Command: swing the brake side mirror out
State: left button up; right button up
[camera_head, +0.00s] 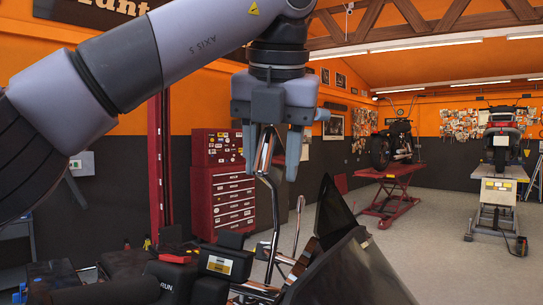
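My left gripper (271,165) hangs fingers down from the arm coming in at upper left. The stem bends and runs down to the handlebar area of the near motorcycle. The brake lever is not clearly distinguishable. My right gripper is not in view.
The near motorcycle's dark windscreen (335,210) and fairing (350,278) rise right of the stem. Another thin chrome stalk (298,225) stands close by. A red tool cabinet (222,190) is behind. Motorcycles on a red lift (388,200) and grey lift (497,188) stand farther right, with open floor between.

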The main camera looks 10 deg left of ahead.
aim_at(274, 127)
pick_arm(q)
jog(key=shift+r, duration=0.1)
jog(key=p+v, duration=0.3)
jog(key=v, duration=0.4)
dwell(0.4)
